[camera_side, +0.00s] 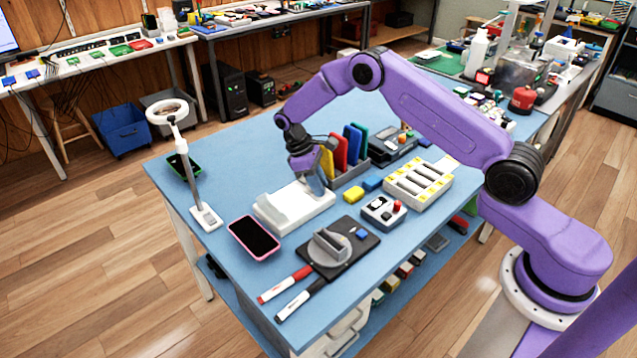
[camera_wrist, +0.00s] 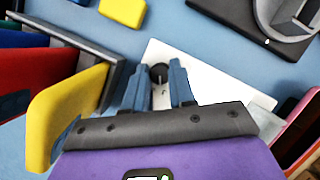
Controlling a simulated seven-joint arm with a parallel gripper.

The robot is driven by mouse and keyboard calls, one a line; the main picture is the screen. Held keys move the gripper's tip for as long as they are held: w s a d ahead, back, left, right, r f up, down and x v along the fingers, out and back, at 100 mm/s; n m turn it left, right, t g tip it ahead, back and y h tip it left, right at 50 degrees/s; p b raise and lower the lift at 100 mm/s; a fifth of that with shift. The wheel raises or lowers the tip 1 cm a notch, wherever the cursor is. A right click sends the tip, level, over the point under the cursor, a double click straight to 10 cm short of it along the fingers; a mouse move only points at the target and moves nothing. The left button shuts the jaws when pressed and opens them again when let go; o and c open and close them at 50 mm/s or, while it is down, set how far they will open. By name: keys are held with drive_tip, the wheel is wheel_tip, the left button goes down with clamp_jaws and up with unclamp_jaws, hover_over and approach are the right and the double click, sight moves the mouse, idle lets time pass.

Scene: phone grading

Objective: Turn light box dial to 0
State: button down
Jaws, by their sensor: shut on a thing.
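The light box is a white flat box (camera_side: 285,212) near the middle of the blue table, and its white top fills the centre of the wrist view (camera_wrist: 215,78). Its dial is a small round black knob (camera_wrist: 159,73) on that top. My gripper (camera_side: 317,188) points down at the right end of the box. In the wrist view my gripper (camera_wrist: 159,80) has its two blue fingers on either side of the dial, shut on it. A small mark shows beside the dial, too small to read. In the side view the fingers hide the dial.
A rack of coloured folders (camera_side: 350,172) stands close behind my gripper; its yellow one (camera_wrist: 68,115) is near in the wrist view. A pink-edged phone (camera_side: 254,237) lies left of the box. A dark pad with a grey stand (camera_side: 330,247) lies in front. A ring lamp (camera_side: 207,217) stands left.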

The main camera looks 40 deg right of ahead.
drive_tip(key=n+t, duration=0.1)
drive_tip(key=n, duration=0.2)
drive_tip(key=n+h, duration=0.1)
drive_tip(key=n, duration=0.2)
drive_tip(key=shift+s+a+n+t, duration=0.15)
drive_tip(key=shift+n+t, duration=0.15)
drive_tip(key=shift+t, duration=0.1)
idle(0.4)
drive_tip(key=c, duration=1)
unclamp_jaws()
drive_tip(key=shift+o, duration=0.2)
drive_tip(key=shift+h, duration=0.3)
drive_tip(key=v, duration=1.7)
drive_tip(key=shift+r, duration=0.25)
